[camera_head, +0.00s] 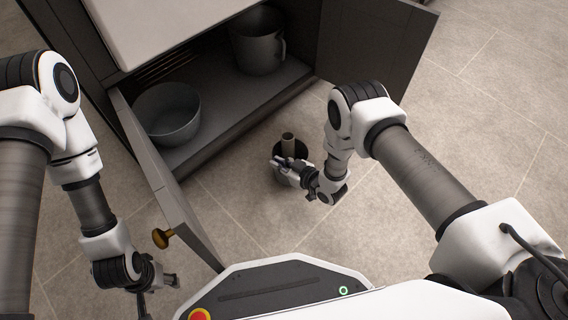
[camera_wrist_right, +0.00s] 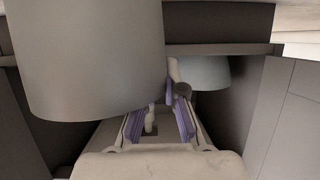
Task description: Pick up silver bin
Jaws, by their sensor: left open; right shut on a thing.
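The silver bin (camera_head: 289,146) stands as a small grey cylinder with a dark round part around it, on the floor or just above it in front of the open cabinet. My right gripper (camera_head: 279,163) is at its near side, shut on it. In the right wrist view a large smooth grey cylinder (camera_wrist_right: 85,60), which looks like the bin, fills the upper left, beside the purple-padded fingers (camera_wrist_right: 160,118). The exact contact is hard to see. My left gripper (camera_head: 168,279) is open and empty at the lower left, outside the cabinet's left door.
The cabinet's left door (camera_head: 165,185) and right door (camera_head: 372,45) stand open. Inside are a grey bowl (camera_head: 168,113) and a grey pot with a handle (camera_head: 258,42). A brass knob (camera_head: 162,238) sticks out from the left door. The tiled floor at right is clear.

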